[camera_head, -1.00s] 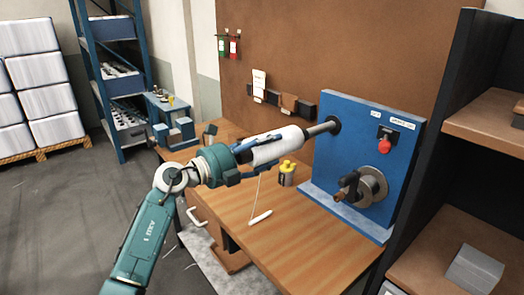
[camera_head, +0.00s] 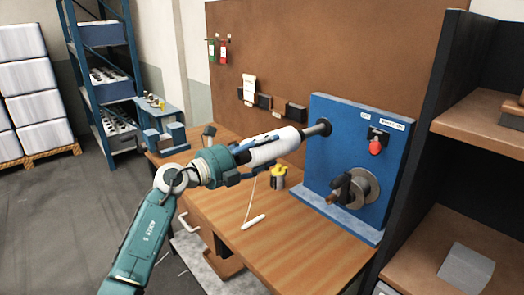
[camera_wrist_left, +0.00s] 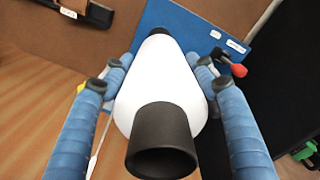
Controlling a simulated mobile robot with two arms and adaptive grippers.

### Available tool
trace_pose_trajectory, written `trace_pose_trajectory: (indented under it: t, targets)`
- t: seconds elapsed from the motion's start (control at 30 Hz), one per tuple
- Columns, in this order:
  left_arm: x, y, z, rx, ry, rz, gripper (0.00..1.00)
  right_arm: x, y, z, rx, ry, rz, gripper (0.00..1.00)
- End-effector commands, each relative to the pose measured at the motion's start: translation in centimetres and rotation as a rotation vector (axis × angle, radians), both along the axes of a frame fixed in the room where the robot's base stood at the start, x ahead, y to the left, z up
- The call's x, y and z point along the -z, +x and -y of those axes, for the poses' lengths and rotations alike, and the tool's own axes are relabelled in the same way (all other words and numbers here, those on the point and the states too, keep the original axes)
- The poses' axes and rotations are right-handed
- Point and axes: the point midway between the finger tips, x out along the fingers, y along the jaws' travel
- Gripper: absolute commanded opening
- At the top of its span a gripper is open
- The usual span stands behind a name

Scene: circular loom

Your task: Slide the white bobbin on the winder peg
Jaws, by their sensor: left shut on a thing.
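The white bobbin (camera_head: 276,147) is a white wound body with a dark tube end that faces the camera in the left wrist view (camera_wrist_left: 160,95). My left gripper (camera_head: 262,152) is shut on it, with blue fingers on both sides in the left wrist view (camera_wrist_left: 160,72). A dark grey shaft (camera_head: 318,128) bridges the bobbin's far end and the panel; I cannot tell how much is winder peg and how much is bobbin tube. My right gripper is not in view.
A yellow-topped jar (camera_head: 278,178) stands on the wooden table (camera_head: 285,235) under the bobbin. A white thread hangs down to a small white stick (camera_head: 254,221). A crank wheel (camera_head: 355,190) and red knob (camera_head: 375,147) stick out from the panel. A dark shelf stands at right.

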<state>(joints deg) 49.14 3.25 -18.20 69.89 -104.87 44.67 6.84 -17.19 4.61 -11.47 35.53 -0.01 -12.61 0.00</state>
Motion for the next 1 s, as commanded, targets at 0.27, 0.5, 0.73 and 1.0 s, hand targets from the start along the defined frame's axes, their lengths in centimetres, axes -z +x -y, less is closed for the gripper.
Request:
trace_pose_trajectory:
  t: [0.27, 0.5, 0.73, 1.0]
  targets:
    - [-0.1, 0.8, 1.2, 0.000, -0.002, 0.003, 0.00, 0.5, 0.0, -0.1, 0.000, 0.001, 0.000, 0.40]
    - [-0.1, 1.5, 2.1, 0.001, -0.003, 0.003, 0.00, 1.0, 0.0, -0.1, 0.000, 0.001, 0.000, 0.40]
    - [0.0, 2.2, 3.0, 0.001, -0.004, 0.003, 0.00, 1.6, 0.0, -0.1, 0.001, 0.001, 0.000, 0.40]
    - [-0.1, 2.6, 3.6, 0.000, -0.003, 0.004, 0.00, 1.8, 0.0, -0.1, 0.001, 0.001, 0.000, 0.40]
